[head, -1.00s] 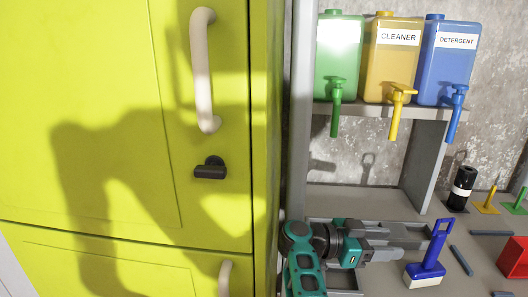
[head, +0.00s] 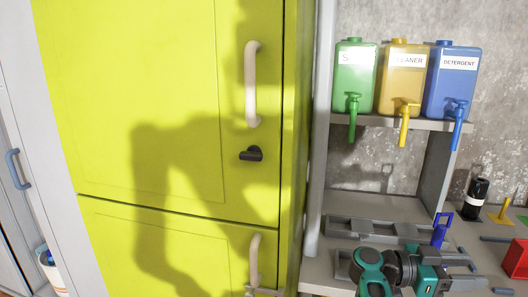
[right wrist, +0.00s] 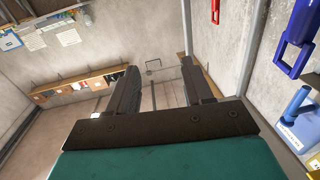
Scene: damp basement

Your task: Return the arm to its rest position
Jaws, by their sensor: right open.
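My right gripper (head: 472,272) is low at the right of the head view, over the grey bench, with its teal arm coming up from the bottom edge. It is open with nothing between the fingers. In the right wrist view its two dark fingers (right wrist: 160,78) stand apart, with only the far room between them. The blue-handled tool (head: 441,230) stands just behind the gripper, its lower part hidden by my arm. My left gripper does not show.
A tall yellow-green cabinet (head: 150,90) with pale handles fills the left. Green (head: 354,85), yellow (head: 403,88) and blue (head: 452,88) dispensers stand on a shelf above the bench. A black bottle (head: 475,198) and a red box (head: 516,259) are at the right.

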